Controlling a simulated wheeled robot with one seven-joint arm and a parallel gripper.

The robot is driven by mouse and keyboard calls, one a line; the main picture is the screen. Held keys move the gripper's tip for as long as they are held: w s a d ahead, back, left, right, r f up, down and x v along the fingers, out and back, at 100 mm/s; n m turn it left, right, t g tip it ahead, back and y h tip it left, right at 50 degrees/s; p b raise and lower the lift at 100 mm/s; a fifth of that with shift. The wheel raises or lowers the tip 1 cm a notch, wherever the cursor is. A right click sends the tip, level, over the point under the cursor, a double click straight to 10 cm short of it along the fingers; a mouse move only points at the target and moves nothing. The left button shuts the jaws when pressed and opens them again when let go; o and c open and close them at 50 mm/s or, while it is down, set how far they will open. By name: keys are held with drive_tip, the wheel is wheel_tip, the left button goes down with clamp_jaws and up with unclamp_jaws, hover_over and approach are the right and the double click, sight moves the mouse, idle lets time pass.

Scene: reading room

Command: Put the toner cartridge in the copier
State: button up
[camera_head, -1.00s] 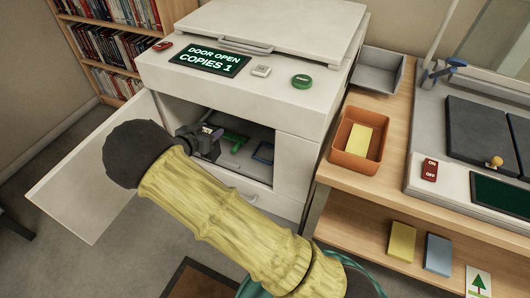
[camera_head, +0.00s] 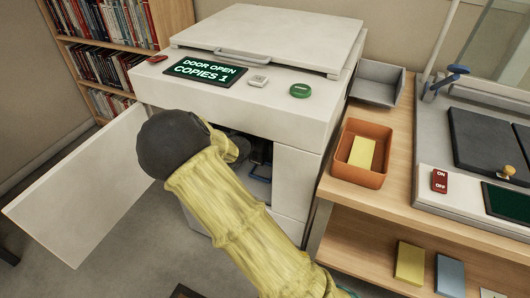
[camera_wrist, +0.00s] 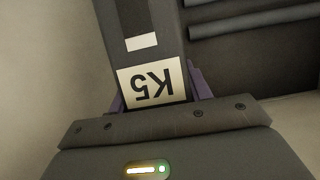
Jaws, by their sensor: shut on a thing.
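The toner cartridge (camera_wrist: 138,18) is a dark grey bar with a white label reading K5, upside down in the wrist view. My gripper (camera_wrist: 155,98) is shut on its near end, with purple parts at both sides of the label. The cartridge points away from the gripper; its far end is out of view. The copier (camera_head: 225,112) is white, its front door (camera_head: 75,190) swung open to the left and its display (camera_head: 205,73) reading "DOOR OPEN COPIES 1". In the head view my arm covers most of the opening and hides the gripper and cartridge.
A blue part (camera_head: 258,179) shows inside the copier opening. Dark slats (camera_wrist: 255,22) lie right of the cartridge in the wrist view, and a pale wall (camera_wrist: 50,70) lies left. A wooden table (camera_head: 385,205) with an orange tray (camera_head: 345,168) stands right of the copier.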

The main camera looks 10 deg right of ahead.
drive_tip(key=shift+w+d+f+b, duration=0.1)
drive_tip(key=shift+d+f+b, duration=0.4)
drive_tip(key=shift+d+f, duration=0.4)
drive_tip(key=shift+a+f, duration=0.1)
drive_tip(key=shift+a, duration=0.05)
drive_tip(key=f+b, duration=0.1)
drive_tip(key=f, duration=0.1)
drive_tip(key=f+b, duration=0.2)
drive_tip(key=f, duration=0.1)
drive_tip(key=shift+d, duration=0.2)
drive_tip(key=shift+f, duration=0.1)
drive_tip(key=o, duration=1.2)
